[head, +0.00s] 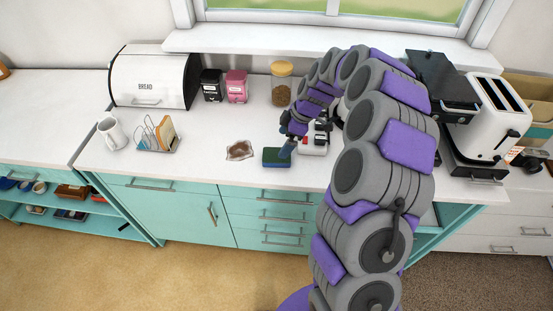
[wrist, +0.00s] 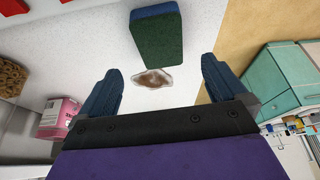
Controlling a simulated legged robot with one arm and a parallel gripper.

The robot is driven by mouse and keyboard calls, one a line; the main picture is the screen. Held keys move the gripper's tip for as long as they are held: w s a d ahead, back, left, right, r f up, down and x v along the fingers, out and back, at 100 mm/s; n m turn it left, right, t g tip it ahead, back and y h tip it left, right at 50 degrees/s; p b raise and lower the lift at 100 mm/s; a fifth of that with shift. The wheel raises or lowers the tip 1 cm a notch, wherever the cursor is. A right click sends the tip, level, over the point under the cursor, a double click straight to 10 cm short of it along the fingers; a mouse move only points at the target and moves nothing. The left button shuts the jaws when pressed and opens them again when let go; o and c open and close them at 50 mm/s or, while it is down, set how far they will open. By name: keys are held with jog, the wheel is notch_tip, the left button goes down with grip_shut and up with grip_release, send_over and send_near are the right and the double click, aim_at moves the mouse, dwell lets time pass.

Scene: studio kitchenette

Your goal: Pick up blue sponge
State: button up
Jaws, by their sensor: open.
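The blue sponge (head: 275,162) lies flat on the white counter near its front edge, with a dark green top and blue lower part. In the wrist view the sponge (wrist: 158,36) is ahead of the fingertips, with its green face showing and blue along its far edge.
A brown stain-like patch (head: 240,150) lies just left of the sponge. A red and white object (head: 314,143) stands close to its right, partly behind my arm. A toast rack (head: 157,134), mug (head: 111,133), pink canister (head: 237,86) and jar (head: 281,83) stand farther off.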

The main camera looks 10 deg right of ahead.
aim_at(270, 158)
jog(key=shift+x, duration=0.95)
jog(key=shift+d+b+x, duration=0.15)
jog(key=shift+b+x, duration=0.3)
jog(key=shift+x, duration=0.9)
jog(key=shift+d+b+x, duration=0.15)
jog(key=shift+b+x, duration=0.25)
jog(key=shift+x, duration=0.95)
jog(key=shift+s+f, duration=0.1)
jog(key=shift+s, duration=0.05)
jog(key=shift+d, duration=0.1)
jog(key=shift+f+b, duration=0.2)
jog(key=shift+b, duration=0.2)
jog(key=shift+c, duration=0.3)
jog(key=c, duration=1)
jog(key=shift+r+p, duration=0.2)
jog(key=shift+p, duration=0.2)
